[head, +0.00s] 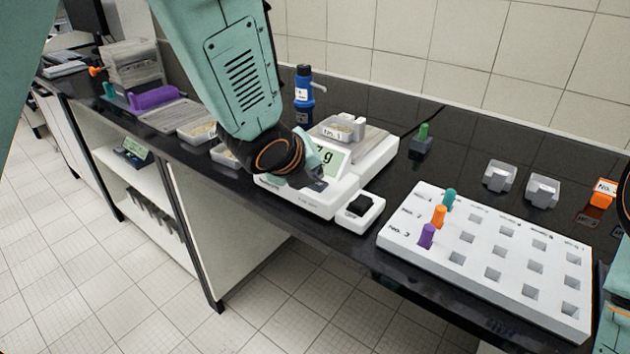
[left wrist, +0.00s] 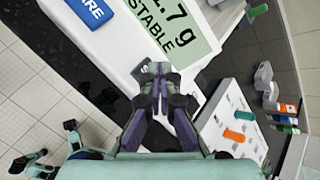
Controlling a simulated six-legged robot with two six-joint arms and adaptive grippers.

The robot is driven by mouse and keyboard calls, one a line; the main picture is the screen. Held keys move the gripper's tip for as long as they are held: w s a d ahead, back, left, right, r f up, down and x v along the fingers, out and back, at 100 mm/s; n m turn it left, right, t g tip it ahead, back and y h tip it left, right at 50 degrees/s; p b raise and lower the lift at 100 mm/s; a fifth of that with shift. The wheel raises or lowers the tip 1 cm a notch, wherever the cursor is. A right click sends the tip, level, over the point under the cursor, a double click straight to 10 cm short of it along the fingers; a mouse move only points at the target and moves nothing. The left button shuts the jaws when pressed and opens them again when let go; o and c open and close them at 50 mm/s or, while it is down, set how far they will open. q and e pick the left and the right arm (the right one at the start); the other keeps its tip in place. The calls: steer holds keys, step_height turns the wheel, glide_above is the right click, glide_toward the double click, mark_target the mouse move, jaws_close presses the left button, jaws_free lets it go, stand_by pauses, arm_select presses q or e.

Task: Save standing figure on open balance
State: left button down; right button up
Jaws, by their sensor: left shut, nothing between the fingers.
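The white open balance (head: 305,200) stands on the black bench with its display (head: 328,160) facing forward. In the head view the arm partly covers the display, leaving "7 g". In the left wrist view the display (left wrist: 170,35) reads ".7 g" and "STABLE", with its left part cut off. A grey labelled container (head: 345,127) sits on the pan. My left gripper (head: 319,184) is shut and empty at the balance's front panel. In the left wrist view its fingertips (left wrist: 158,69) are over a dark key; I cannot tell whether they touch it. My right gripper does not show.
A small white box with a black top (head: 361,205) stands beside the balance. A white rack (head: 470,275) holds teal, orange and purple pegs. A blue bottle (head: 303,95) is behind. Grey blocks (head: 500,175) and an orange block (head: 604,193) stand at right.

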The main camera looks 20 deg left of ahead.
mark_target(312, 185)
arm_select(q)
steer(key=shift+f, duration=0.1)
stand_by(0.4)
steer(key=shift+r+p, duration=0.65)
steer(key=shift+r, duration=0.3)
step_height(312, 185, up, 5)
steer(key=p, duration=0.4)
stand_by(0.4)
steer(key=shift+f, duration=0.1)
